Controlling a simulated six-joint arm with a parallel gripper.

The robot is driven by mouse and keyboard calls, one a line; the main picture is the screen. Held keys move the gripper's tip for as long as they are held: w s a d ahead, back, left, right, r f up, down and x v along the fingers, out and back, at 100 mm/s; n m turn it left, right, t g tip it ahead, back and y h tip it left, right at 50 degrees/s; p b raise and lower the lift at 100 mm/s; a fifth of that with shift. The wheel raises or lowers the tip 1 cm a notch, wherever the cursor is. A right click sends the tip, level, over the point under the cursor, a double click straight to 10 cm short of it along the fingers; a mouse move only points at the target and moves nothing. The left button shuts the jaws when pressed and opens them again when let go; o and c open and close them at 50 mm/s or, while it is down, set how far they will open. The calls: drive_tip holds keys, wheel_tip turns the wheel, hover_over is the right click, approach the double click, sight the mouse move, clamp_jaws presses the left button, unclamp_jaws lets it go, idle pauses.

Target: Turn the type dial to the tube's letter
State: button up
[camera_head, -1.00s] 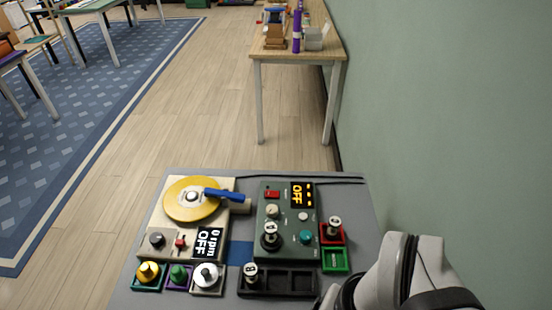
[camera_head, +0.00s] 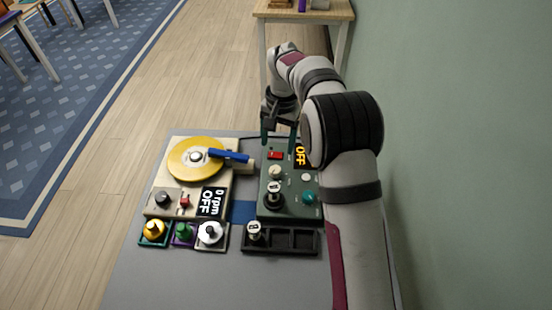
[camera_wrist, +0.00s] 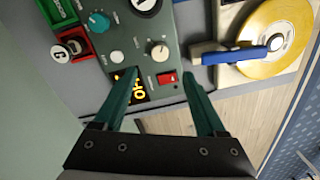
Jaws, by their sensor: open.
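The dark green tester box (camera_head: 268,205) stands on the grey table, its amber display (camera_head: 300,155) reading OFF. It has a cream pointer knob (camera_head: 275,172), which also shows in the wrist view (camera_wrist: 158,50), and a teal knob (camera_head: 309,198); I cannot read which is labelled as the type dial. A tube (camera_head: 273,193) with a white, lettered top stands upright in the box's socket; its letter is too small to read surely. My gripper (camera_head: 278,138) is open and empty above the box's far end. In the wrist view its fingers (camera_wrist: 162,80) point toward the red switch (camera_wrist: 167,78) and display.
Left is a turntable unit (camera_head: 163,190) with a yellow disc (camera_head: 190,172) and blue arm. In front are small trays with coloured knobs and a black tray (camera_head: 291,251) holding one tube (camera_head: 254,232). The red tray (camera_wrist: 85,45) holds another tube; a green tray (camera_wrist: 60,10) adjoins it.

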sight(275, 170)
drive_tip(key=f, duration=1)
drive_tip(key=shift+w+a+f, duration=0.1)
drive_tip(key=shift+a+f, duration=0.2)
clamp_jaws()
